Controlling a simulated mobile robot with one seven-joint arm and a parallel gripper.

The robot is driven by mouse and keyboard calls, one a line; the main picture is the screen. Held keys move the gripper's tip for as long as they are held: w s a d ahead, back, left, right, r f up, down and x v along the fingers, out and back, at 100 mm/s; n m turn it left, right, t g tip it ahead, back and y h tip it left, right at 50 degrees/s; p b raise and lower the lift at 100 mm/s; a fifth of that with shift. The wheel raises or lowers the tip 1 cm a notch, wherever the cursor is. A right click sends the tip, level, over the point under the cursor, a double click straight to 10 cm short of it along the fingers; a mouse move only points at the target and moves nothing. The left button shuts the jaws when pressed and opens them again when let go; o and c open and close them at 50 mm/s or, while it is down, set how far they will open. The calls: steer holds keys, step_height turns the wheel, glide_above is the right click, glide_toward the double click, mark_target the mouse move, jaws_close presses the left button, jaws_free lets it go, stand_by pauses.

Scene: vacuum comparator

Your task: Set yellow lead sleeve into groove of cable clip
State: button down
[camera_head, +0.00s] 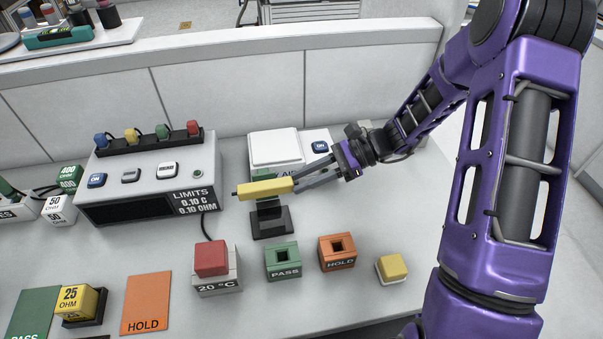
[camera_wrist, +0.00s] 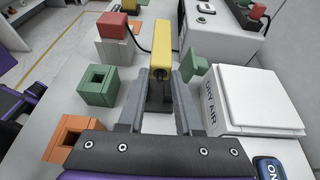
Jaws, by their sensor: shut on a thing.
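The yellow lead sleeve (camera_head: 265,188) is a long block with a dark tip at its left end. My gripper (camera_head: 303,181) is shut on its right end and holds it roughly level. In the wrist view the sleeve (camera_wrist: 161,48) points away from my gripper (camera_wrist: 162,75). A black stand (camera_head: 271,222), seemingly the cable clip, stands on the bench directly below the sleeve in the head view. Its dark shape also shows between my fingers in the wrist view (camera_wrist: 158,97). The sleeve covers its top, so I cannot tell whether they touch; the groove is hidden.
A green piece (camera_wrist: 195,66) is close beside the sleeve. PASS (camera_head: 283,262) and HOLD (camera_head: 337,253) sockets, a red 20 °C block (camera_head: 211,259) and a yellow button (camera_head: 391,267) are in front.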

step_height(320, 180, down, 2)
steer(key=shift+s+f, duration=0.1)
steer(key=shift+f, duration=0.05)
steer(key=shift+d, duration=0.15)
steer(key=b, duration=0.3)
glide_above(305, 218)
steer(key=shift+f, duration=2.35)
steer(key=shift+f, duration=0.15)
steer(key=shift+f+b, duration=0.75)
steer(key=shift+f, duration=0.45)
steer(key=shift+f, duration=0.15)
steer(key=shift+f+b, duration=0.5)
steer(key=shift+f, duration=0.15)
